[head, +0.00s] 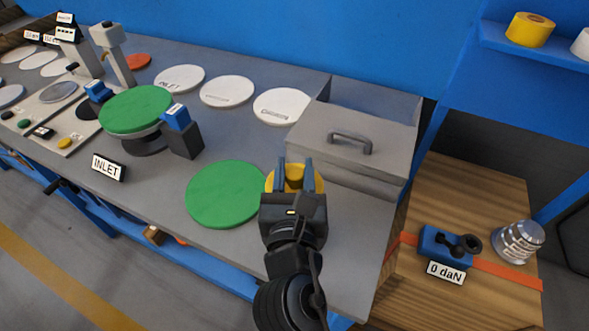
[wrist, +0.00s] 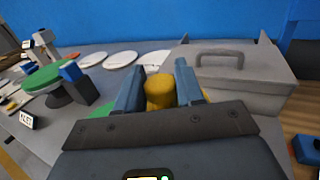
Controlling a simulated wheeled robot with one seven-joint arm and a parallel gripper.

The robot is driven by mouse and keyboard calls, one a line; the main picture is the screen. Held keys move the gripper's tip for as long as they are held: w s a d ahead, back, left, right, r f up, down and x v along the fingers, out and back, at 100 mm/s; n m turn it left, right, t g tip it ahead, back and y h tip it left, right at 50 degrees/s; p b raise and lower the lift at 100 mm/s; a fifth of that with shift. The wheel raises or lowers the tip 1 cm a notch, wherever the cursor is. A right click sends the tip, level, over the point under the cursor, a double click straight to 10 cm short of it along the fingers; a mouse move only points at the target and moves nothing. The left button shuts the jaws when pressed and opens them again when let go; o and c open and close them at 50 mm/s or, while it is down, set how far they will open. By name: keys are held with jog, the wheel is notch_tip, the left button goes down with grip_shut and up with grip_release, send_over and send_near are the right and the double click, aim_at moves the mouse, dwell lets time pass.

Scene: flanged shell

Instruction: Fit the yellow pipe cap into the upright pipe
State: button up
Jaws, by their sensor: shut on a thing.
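The yellow pipe cap (head: 294,176) is between the two blue fingers of my gripper (head: 295,166), over the right part of the grey bench. In the wrist view the cap (wrist: 160,92) shows a rounded yellow knob between the fingers (wrist: 160,76), with more yellow below it. My gripper is shut on the cap. The fingers and gripper body hide its lower part, so I cannot tell whether it touches the bench. I cannot make out an open upright pipe. A dark round stand (head: 147,144) near the INLET sign carries a green disc (head: 136,109).
A flat green disc (head: 227,194) lies just left of my gripper. A grey lidded box (head: 350,146) stands close on the right. Several white discs (head: 227,91) lie along the back. A dark block with a blue top (head: 181,134) stands beside the stand. The INLET sign (head: 108,167) is at the front.

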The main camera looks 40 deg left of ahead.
aim_at(295, 185)
jog(key=shift+f+b, duration=1.05)
jog(key=shift+f, duration=0.5)
jog(key=o, duration=1.1)
jog(key=shift+o, duration=0.2)
jog(key=v, duration=0.7)
jog(key=shift+s+d, duration=0.2)
jog(key=shift+s, duration=0.15)
